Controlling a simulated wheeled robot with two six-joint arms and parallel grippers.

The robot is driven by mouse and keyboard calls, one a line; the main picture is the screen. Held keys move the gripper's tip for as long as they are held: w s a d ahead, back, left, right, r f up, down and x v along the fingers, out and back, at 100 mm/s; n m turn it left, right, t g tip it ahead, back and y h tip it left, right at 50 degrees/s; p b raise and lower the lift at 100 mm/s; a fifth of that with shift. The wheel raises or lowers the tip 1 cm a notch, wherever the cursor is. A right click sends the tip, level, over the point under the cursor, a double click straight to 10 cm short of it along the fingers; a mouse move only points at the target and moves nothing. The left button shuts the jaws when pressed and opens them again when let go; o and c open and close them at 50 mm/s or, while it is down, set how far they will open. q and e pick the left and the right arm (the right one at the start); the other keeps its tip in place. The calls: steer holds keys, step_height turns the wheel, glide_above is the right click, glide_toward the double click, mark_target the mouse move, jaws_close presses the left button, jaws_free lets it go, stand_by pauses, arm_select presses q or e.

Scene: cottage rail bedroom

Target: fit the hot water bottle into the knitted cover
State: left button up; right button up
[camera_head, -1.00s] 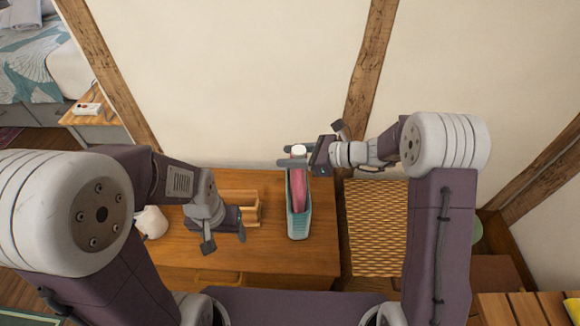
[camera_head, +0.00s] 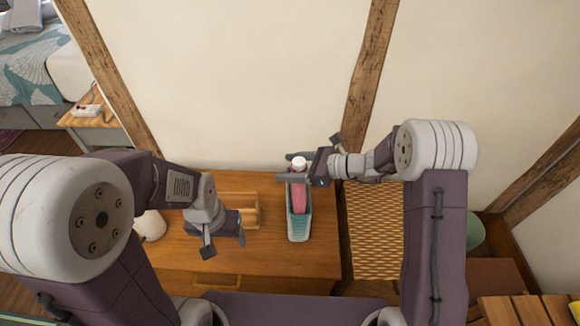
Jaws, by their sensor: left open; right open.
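The pink hot water bottle (camera_head: 299,196) with a white cap (camera_head: 299,163) stands upright, its lower part inside the open teal cover (camera_head: 299,228). The cover stands on the wooden desk. Pink shows above and within its mouth; how deep the bottle sits is hidden. My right gripper (camera_head: 292,167) reaches in from the right at the bottle's top. Its fingers are open, one to each side of the neck just below the cap; I cannot tell whether they touch it. My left gripper (camera_head: 226,245) is open and empty over the desk, left of the cover.
A wooden rack (camera_head: 247,207) stands on the desk (camera_head: 270,262) left of the cover, partly behind my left gripper. A white rounded object (camera_head: 150,226) is at the desk's left. A woven panel (camera_head: 373,230) is to the right. The desk front is clear.

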steer(key=shift+d+r, duration=0.1)
steer(key=shift+r, duration=0.1)
steer(key=p+v, duration=0.2)
steer(key=v, duration=0.9)
steer(key=shift+s+d, duration=0.15)
steer(key=shift+d, duration=0.2)
steer(key=shift+r, duration=0.15)
steer(key=s+d+f+n+g+h, duration=0.2)
steer(key=s+f+n+g+h, duration=0.15)
steer(key=s+n, duration=0.35)
steer(key=s+d+f+n+g+h, duration=0.25)
steer(key=s+n+h, duration=0.3)
steer(key=s, duration=0.35)
steer(key=s+d+n+t+h, duration=0.1)
steer(key=d+n+t+h, duration=0.3)
steer(key=n, duration=0.5)
step_height(320, 180, up, 18)
steer(key=d+p, duration=0.1)
steer(key=p, duration=1.7)
steer(key=shift+s+f+g+p, duration=0.15)
steer(key=shift+f+g+p, duration=0.05)
steer(key=shift+g+p, duration=0.2)
